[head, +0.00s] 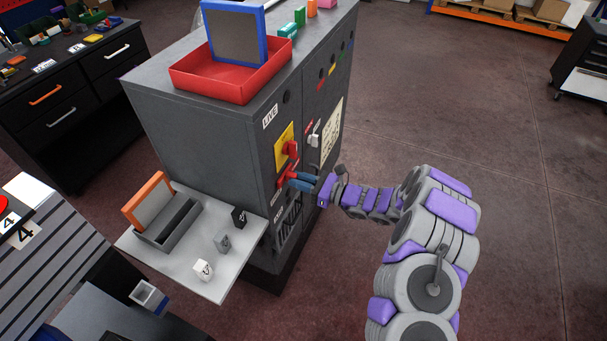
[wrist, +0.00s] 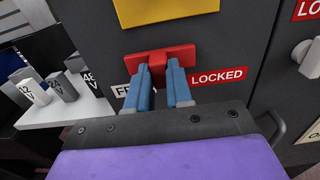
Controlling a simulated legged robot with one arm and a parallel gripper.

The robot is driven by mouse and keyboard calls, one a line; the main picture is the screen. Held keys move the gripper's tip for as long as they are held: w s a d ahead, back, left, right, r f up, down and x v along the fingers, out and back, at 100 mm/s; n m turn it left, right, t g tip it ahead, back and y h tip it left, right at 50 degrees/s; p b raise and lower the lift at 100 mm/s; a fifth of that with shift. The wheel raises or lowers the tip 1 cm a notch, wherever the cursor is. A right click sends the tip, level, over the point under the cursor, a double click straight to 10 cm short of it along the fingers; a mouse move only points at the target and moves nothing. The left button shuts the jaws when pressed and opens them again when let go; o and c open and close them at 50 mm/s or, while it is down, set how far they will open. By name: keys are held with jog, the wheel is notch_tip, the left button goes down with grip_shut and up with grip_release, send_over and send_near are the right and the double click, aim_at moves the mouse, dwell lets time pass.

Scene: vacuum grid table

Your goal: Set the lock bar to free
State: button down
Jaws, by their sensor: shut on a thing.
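The red lock bar (wrist: 183,55) is on the front of the dark grey cabinet (wrist: 240,40). In the wrist view it lies roughly level, below a yellow plate (wrist: 165,10). A FREE label (wrist: 121,90), partly hidden by a finger, is at its lower left, and a LOCKED label (wrist: 218,76) is at its lower right. My gripper (wrist: 160,68) is shut on the bar, its two blue fingers meeting the middle part. In the head view my gripper (head: 294,180) reaches the bar (head: 285,175) from the right.
A red rotary handle (head: 291,149) on a yellow plate is just above the bar. A grey knob (wrist: 308,57) is to the right. A side shelf (head: 150,247) holds small number-marked blocks and a grey tray. A red bin (head: 210,88) stands on top. Floor to the right is clear.

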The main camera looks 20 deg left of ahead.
jog(key=shift+s, duration=0.9)
jog(key=c, duration=1)
grip_release()
jog(key=s+d+p, duration=0.1)
jog(key=d+p, duration=0.2)
jog(key=d, duration=1.4)
jog(key=shift+s+d, duration=0.15)
